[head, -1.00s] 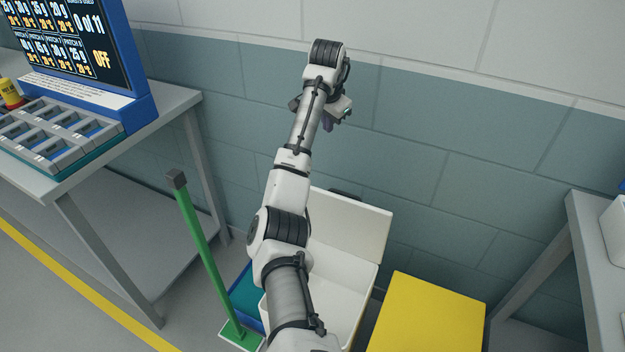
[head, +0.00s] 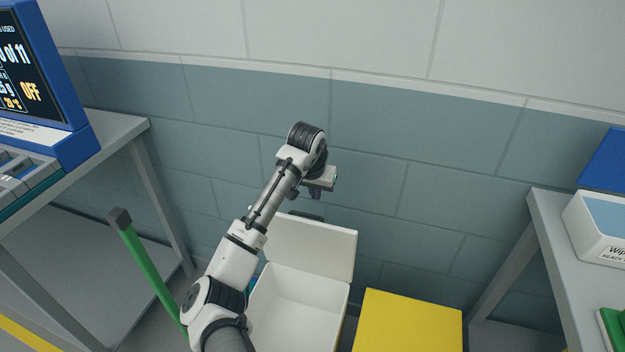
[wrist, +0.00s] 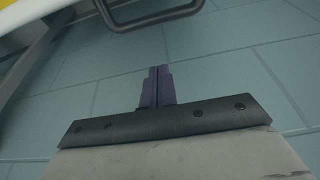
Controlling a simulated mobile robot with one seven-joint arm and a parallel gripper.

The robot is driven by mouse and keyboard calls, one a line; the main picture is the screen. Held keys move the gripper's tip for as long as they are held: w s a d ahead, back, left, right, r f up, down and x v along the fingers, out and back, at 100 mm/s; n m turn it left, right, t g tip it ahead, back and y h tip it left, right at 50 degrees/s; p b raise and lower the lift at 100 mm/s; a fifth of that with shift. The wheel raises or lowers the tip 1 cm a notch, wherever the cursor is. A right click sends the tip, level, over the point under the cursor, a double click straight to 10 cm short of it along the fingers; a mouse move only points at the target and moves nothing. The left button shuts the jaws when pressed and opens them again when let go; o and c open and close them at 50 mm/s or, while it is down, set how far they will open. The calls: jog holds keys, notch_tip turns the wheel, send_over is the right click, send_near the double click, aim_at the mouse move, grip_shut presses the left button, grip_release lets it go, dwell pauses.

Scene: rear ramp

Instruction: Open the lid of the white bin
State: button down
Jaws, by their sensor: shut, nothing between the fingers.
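The white bin (head: 296,312) stands on the floor against the wall, and its inside shows empty where it is not covered by my arm. Its white lid (head: 318,246) is raised and leans back toward the wall. A dark handle (head: 305,216) shows at the lid's top edge. My gripper (head: 315,193) is above the lid, near the wall, and apart from it. In the wrist view my gripper (wrist: 157,72) has its fingers together with nothing between them. A dark handle loop (wrist: 150,14) shows beyond the fingertips there.
A yellow-topped box (head: 410,322) stands right of the bin. A green pole (head: 148,268) stands to the left, beside a grey table (head: 120,128) with a screen. Another grey table (head: 560,262) at the right holds a white box (head: 598,228).

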jog(key=s+f+p, duration=0.1)
jog(key=s+a+f, duration=0.1)
jog(key=s, duration=0.1)
jog(key=shift+f+p, duration=0.15)
jog(key=shift+p, duration=0.2)
